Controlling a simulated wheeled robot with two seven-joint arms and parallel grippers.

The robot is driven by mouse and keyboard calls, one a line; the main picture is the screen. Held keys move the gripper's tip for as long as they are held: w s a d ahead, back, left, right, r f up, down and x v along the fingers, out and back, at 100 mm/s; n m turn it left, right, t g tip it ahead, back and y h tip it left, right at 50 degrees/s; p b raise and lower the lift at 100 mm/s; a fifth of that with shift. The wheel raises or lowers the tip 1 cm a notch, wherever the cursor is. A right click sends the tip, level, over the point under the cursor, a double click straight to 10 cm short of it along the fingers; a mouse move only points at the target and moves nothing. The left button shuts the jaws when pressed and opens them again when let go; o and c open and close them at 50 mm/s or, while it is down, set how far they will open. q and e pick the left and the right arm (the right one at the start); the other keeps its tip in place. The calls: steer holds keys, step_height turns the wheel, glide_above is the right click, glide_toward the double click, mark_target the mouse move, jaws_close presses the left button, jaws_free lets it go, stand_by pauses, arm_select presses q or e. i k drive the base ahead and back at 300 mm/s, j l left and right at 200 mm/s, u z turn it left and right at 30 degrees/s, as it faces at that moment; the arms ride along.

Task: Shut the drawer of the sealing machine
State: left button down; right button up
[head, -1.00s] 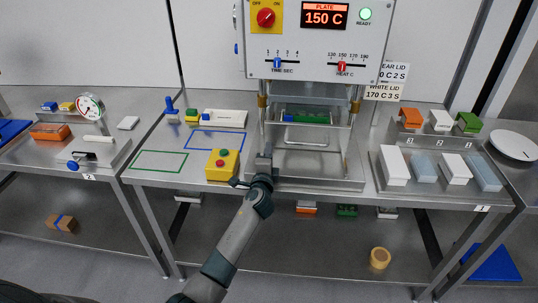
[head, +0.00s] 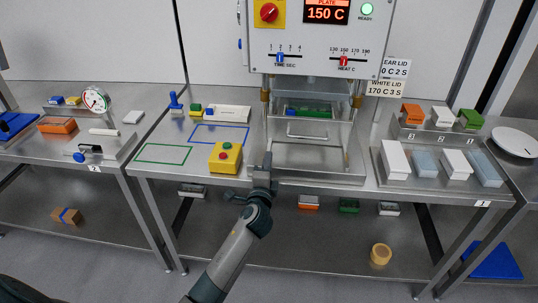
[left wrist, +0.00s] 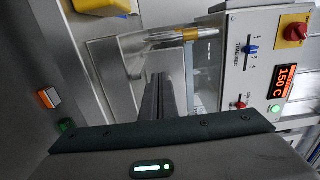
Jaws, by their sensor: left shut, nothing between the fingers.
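The sealing machine (head: 290,42) stands at the back of the middle table, its control panel upright above an open bay. Its drawer, with a pale bar handle (head: 307,136), sits low in the bay, above the bare metal base (head: 312,157). A green tray (head: 308,111) with a blue part lies behind the handle. I cannot tell how far out the drawer is. My left gripper (head: 267,158) is shut and empty at the left front corner of the base, left of and nearer than the handle. Its closed fingers also show in the left wrist view (left wrist: 165,95). My right gripper is out of view.
A yellow button box (head: 225,158) stands just left of my gripper. Blue and green outlines mark bare table further left. A lid rack (head: 440,178) stands right of the machine. A tape roll (head: 380,254) lies on the lower shelf.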

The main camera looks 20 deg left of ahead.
mark_target(280, 127)
steer(key=i+l+u, duration=0.15)
steer(key=l+u, duration=0.15)
steer(key=l, duration=0.45)
steer(key=l+u, duration=0.3)
steer(key=l, duration=0.45)
